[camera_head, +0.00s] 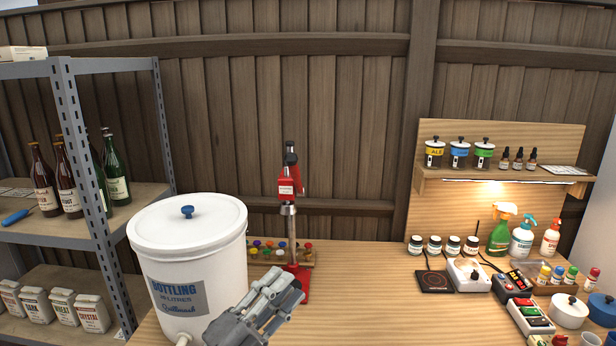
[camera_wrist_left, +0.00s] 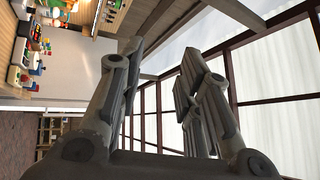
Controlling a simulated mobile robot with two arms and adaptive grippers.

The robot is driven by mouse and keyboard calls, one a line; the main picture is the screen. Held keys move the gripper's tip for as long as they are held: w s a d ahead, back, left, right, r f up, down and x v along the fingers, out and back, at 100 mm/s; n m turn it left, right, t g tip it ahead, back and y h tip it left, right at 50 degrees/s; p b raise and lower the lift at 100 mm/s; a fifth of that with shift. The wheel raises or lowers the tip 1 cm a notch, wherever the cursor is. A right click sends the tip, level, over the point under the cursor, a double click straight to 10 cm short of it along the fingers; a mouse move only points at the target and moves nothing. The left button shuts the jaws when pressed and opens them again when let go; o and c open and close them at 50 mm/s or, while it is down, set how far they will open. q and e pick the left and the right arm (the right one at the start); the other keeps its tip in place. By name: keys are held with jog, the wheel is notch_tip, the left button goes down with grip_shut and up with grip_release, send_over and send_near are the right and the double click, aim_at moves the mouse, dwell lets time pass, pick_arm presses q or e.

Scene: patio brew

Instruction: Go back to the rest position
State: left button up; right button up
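My left gripper (camera_head: 280,290) is in the lower middle of the head view, in front of the wooden workbench (camera_head: 375,300). It points up and to the right. In the left wrist view its fingers (camera_wrist_left: 160,85) stand apart with nothing between them. My right gripper is not in view.
A white bottling bucket (camera_head: 190,265) with a lid stands just left of the left gripper. A red bench capper (camera_head: 291,220) stands just behind it. A metal shelf (camera_head: 85,160) with bottles is at the left. Jars, spray bottles and a black hotplate (camera_head: 434,282) are at the right.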

pick_arm(q)
jog(key=s+a+f+n+g+y, duration=0.1)
jog(key=s+a+f+n+y, duration=0.2)
jog(key=a+f+n+y, duration=0.5)
jog(key=s+a+f+n+g+y, duration=0.1)
jog(key=s+a+f+n+y, duration=0.1)
jog(key=a+f+n+y, duration=0.7)
jog(key=s+f+n+g+h, duration=0.15)
jog(key=s+f+g, duration=0.25)
jog(key=s, duration=0.4)
jog(key=s+d+f+n+g, duration=0.1)
jog(key=s+f+n+g, duration=0.15)
jog(key=s+f, duration=0.4)
jog(key=s+f+n+g+h, duration=0.1)
jog(key=s+f+g, duration=0.3)
jog(key=s, duration=0.6)
notch_tip(320, 180, down, 26)
jog(key=g, duration=0.2)
jog(key=s+a+f+b, duration=0.1)
jog(key=s+a+f, duration=0.1)
jog(key=s+f, duration=1.4)
jog(key=shift+s+a+g, duration=0.35)
jog(key=shift+s+g, duration=0.1)
jog(key=shift+s, duration=0.25)
